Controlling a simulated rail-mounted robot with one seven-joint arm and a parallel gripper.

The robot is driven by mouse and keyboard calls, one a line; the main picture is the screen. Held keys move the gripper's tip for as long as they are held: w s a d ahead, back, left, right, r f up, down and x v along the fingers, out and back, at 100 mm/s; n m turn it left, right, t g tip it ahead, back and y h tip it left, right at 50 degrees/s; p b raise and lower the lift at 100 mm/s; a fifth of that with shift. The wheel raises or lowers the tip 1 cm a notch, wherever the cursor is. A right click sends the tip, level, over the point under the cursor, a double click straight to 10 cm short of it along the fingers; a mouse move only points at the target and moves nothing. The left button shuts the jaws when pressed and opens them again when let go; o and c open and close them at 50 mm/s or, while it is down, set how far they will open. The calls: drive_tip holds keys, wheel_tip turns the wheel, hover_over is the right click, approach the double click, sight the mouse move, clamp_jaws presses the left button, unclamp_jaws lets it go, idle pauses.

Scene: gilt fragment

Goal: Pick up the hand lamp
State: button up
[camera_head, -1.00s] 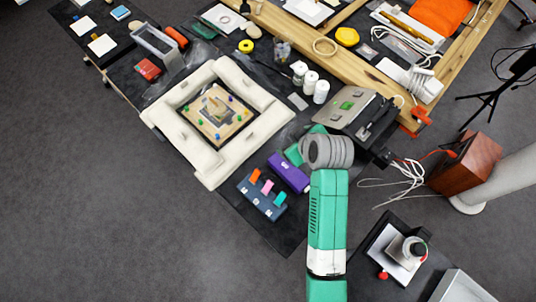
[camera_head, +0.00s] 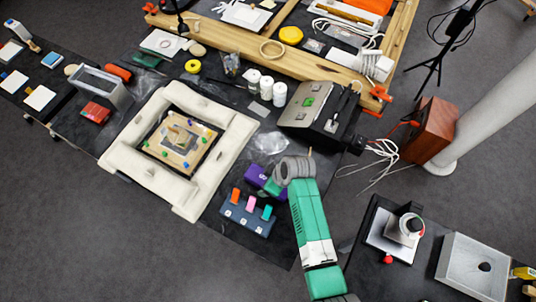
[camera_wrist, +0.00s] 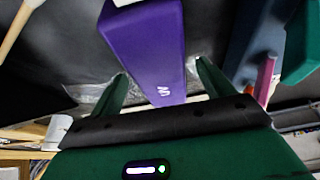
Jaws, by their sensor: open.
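The hand lamp appears to be the long purple box with white "UV"-like lettering (camera_wrist: 150,45). In the head view the purple lamp (camera_head: 252,173) lies on the dark table, partly hidden by my arm's end. In the wrist view my gripper (camera_wrist: 160,82) is open, its two green fingers on either side of the lamp's near end, with gaps on both sides. The gripper holds nothing. I cannot tell how far the fingertips are above the table.
A dark blue rack with orange, pink and teal pieces (camera_head: 247,214) stands close beside the lamp. A padded cream frame (camera_head: 120,150) lies to the left. A metal box (camera_head: 305,106) and white jars (camera_head: 266,86) stand behind. Crumpled clear film (camera_head: 270,143) lies near the lamp.

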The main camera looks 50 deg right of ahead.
drive_tip(key=shift+w+f, duration=0.1)
drive_tip(key=shift+f, duration=0.1)
drive_tip(key=shift+c, duration=0.2)
drive_tip(key=c, duration=1.2)
wheel_tip(320, 180, up, 10)
drive_tip(key=shift+r+p, duration=0.1)
drive_tip(key=shift+p, duration=0.4)
drive_tip(key=shift+c, duration=0.2)
